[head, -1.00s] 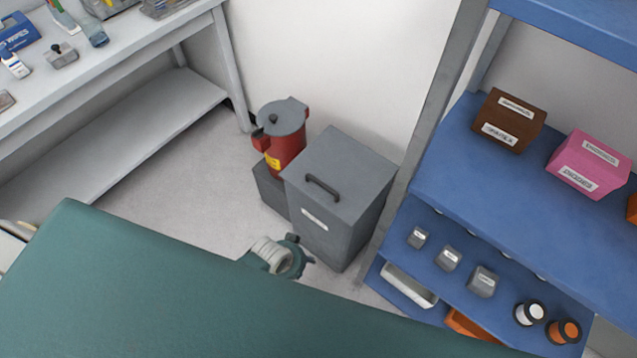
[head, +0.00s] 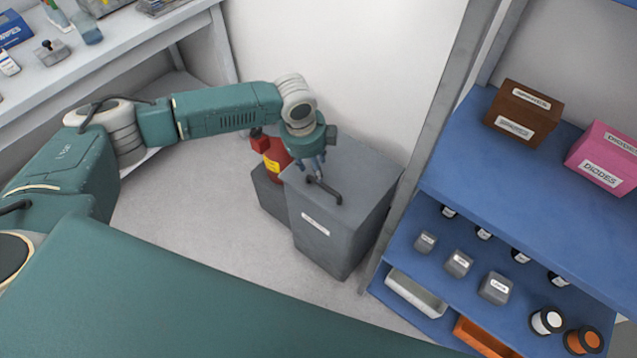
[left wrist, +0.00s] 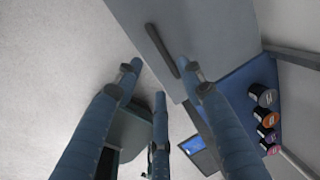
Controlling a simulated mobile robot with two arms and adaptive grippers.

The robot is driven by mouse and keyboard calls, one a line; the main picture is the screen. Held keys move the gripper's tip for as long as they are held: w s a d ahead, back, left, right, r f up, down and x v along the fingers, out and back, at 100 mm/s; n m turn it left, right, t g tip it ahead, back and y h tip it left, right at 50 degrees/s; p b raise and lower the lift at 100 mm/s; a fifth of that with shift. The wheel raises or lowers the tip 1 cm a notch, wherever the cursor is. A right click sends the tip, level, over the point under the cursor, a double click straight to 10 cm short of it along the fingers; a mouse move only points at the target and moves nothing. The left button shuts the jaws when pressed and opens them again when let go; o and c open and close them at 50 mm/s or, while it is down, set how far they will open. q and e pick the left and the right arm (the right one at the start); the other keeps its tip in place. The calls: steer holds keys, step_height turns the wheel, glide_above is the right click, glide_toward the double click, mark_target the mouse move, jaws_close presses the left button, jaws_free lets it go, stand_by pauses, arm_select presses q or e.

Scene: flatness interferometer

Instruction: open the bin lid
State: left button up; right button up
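The grey bin (head: 335,240) stands on the floor with its flat lid (head: 365,185) closed. A dark bar handle (head: 326,190) sits on the lid, and it also shows in the left wrist view (left wrist: 162,48). My left gripper (head: 316,170) is above the lid, close to the handle's back end. In the left wrist view its fingers (left wrist: 158,72) are spread apart with nothing between them. The handle lies just beyond the fingertips, nearest the right one; I cannot tell whether they touch. My right gripper is in neither view.
A blue shelf unit (head: 450,180) with boxes (head: 522,108) and small containers is close on the right. A workbench (head: 130,55) is at the left. The floor (head: 200,225) between is clear.

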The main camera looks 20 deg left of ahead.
mark_target(319, 185)
arm_select(q)
steer(key=f, duration=0.3)
steer(key=w+f, duration=0.1)
steer(key=f, duration=0.3)
steer(key=w+f, duration=0.1)
steer(key=f, duration=0.2)
steer(key=shift+d+f, duration=0.2)
steer(key=shift+d, duration=0.15)
jaws_close()
